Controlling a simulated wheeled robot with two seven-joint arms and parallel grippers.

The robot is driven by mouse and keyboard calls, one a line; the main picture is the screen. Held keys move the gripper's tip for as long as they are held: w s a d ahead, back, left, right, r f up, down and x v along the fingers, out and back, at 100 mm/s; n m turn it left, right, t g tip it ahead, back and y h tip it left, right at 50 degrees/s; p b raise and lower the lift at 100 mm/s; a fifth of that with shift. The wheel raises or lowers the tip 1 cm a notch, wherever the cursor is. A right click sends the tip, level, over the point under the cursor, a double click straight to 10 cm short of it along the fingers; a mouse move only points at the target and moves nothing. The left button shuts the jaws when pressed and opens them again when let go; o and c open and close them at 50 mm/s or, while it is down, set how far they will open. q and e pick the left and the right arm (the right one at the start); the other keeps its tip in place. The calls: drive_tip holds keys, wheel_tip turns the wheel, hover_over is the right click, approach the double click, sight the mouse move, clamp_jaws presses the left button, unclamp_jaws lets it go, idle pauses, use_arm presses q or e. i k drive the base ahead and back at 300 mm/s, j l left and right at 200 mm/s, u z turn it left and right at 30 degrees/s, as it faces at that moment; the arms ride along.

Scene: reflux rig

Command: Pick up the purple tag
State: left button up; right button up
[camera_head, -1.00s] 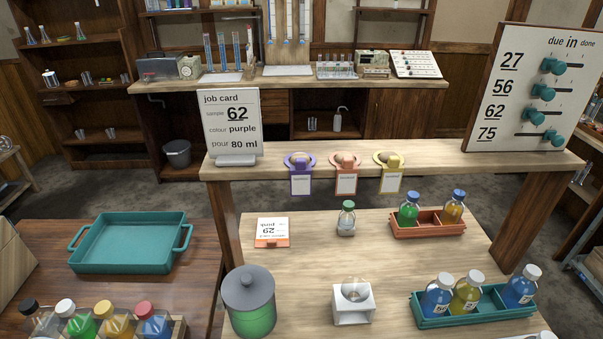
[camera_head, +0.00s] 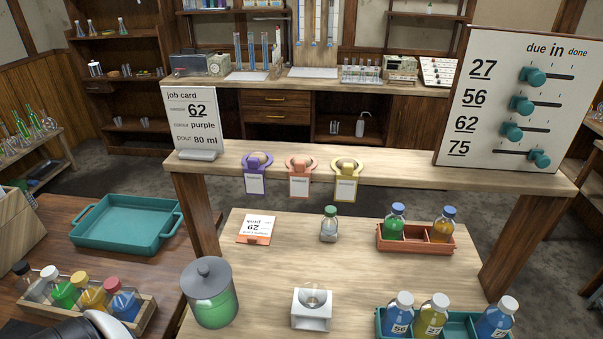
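The purple tag (camera_head: 257,162) hangs from the front edge of the raised wooden shelf, with a ring at the top and a white label (camera_head: 255,185) below. It is the leftmost of three tags. A pink-orange tag (camera_head: 300,164) and a yellow tag (camera_head: 346,167) hang to its right. A job card (camera_head: 194,122) on the shelf's left end reads sample 62, colour purple, pour 80 ml. Neither gripper's fingers can be made out. A dark and white part of my own arm shows at the bottom left edge, well apart from the tag.
A due-in board (camera_head: 507,105) stands at the shelf's right end. Below are a lidded green jar (camera_head: 209,296), a white stand (camera_head: 311,309), a small bottle (camera_head: 329,224), an orange tray (camera_head: 415,243) and a teal bottle tray (camera_head: 458,322). An empty teal tray (camera_head: 127,224) lies left.

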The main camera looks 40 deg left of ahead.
sight(254, 172)
drive_tip(key=i+l+u, duration=0.1)
drive_tip(key=l+u, duration=0.15)
drive_tip(key=u, duration=0.2)
drive_tip(key=l+u, duration=0.25)
drive_tip(key=u, duration=0.2)
